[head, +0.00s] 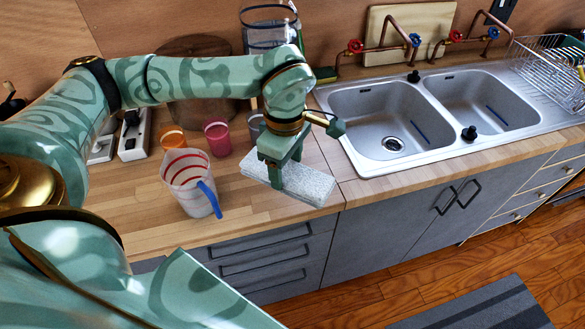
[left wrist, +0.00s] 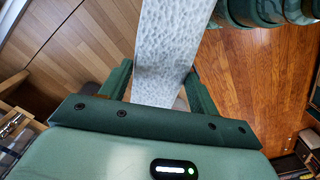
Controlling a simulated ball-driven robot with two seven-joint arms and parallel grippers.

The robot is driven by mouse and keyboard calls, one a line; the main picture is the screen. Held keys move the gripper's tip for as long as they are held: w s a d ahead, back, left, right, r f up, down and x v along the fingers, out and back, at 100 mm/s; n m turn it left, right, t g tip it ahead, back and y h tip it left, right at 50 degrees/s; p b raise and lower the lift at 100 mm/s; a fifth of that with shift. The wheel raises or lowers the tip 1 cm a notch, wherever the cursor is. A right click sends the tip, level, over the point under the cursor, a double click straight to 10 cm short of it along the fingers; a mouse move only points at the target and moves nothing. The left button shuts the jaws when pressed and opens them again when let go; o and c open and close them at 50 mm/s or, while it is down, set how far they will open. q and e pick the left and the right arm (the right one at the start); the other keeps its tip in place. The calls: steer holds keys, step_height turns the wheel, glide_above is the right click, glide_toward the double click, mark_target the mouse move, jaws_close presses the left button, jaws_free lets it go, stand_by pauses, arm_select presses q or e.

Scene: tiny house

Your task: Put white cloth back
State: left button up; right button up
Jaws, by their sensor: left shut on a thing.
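The white cloth (head: 306,184) is a folded, speckled white-grey slab in the head view, at the counter's front edge just left of the double sink. My left gripper (head: 280,176) comes down on it from above and is shut on it. In the left wrist view the cloth (left wrist: 168,50) runs up between the two green fingers (left wrist: 160,88). I cannot tell whether the cloth touches the counter or hangs just above it. My right gripper is not in view.
A measuring jug (head: 190,188) with a blue handle stands left of the cloth. Orange (head: 173,138) and pink (head: 217,139) cups stand behind it. The double sink (head: 372,122) is at right, with a dish rack (head: 550,70) beyond. Bare wooden counter (head: 140,215) lies front left.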

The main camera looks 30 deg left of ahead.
arm_select(q)
steer(key=w+a+f, duration=0.1)
steer(key=w+f, duration=0.1)
steer(key=w+a+f+b, duration=0.1)
steer(key=w+f, duration=0.2)
steer(key=w+a+f+b, duration=0.1)
steer(key=w+a+f, duration=0.1)
steer(key=w+f, duration=0.1)
steer(key=shift+w+a, duration=0.1)
steer(key=shift+w, duration=0.1)
step_height(320, 180, down, 3)
steer(key=shift+f+b, duration=0.15)
steer(key=shift+b, duration=0.2)
steer(key=shift+c, duration=0.3)
steer(key=o, duration=0.9)
steer(key=shift+o, duration=0.2)
step_height(320, 180, up, 12)
steer(key=p, duration=0.2)
